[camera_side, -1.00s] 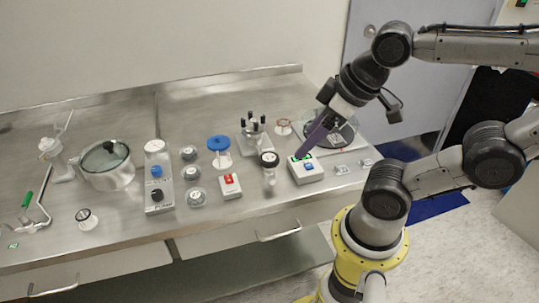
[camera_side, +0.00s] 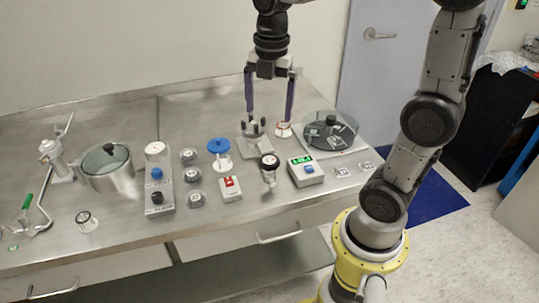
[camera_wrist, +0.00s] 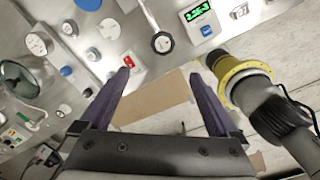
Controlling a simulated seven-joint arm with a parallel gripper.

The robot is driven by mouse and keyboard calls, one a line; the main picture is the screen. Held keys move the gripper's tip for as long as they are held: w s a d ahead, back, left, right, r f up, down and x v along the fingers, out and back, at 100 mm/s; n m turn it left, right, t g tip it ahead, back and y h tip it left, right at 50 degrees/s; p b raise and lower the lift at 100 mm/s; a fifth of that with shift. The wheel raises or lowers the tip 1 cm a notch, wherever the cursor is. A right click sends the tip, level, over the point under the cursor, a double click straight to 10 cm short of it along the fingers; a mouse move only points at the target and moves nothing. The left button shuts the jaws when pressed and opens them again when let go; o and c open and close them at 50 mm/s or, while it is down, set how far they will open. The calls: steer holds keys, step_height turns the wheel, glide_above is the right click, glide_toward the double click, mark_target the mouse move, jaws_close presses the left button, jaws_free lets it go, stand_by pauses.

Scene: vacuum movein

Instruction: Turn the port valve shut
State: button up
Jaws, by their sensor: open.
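Several handled fittings stand on the steel bench, and I cannot tell for sure which is the port valve. A blue round handle (camera_side: 219,145) sits on a white stand. A green-handled lever (camera_side: 27,200) rises from bent metal tubing at the far left. A black-ringed round head (camera_side: 269,160) stands upright near the middle; it also shows in the wrist view (camera_wrist: 162,42). My gripper (camera_side: 269,115) is open and points down around the back middle of the bench, with nothing between its purple fingers. In the wrist view, my gripper's fingers (camera_wrist: 160,74) are spread and empty.
A box with a green display (camera_side: 303,161) and a red-button box (camera_side: 231,187) are near the front. A lidded pot (camera_side: 108,168), a panel with blue and black knobs (camera_side: 158,205) and a clear-covered dark disc (camera_side: 327,133) stand around. The front-left bench is partly clear.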

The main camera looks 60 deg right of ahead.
mark_target(270, 160)
steer(key=shift+g, duration=0.3)
steer(key=f, duration=1)
steer(key=d+f, duration=0.1)
steer(key=f, duration=0.4)
steer(key=shift+w+f, duration=0.15)
steer(key=c, duration=1.4)
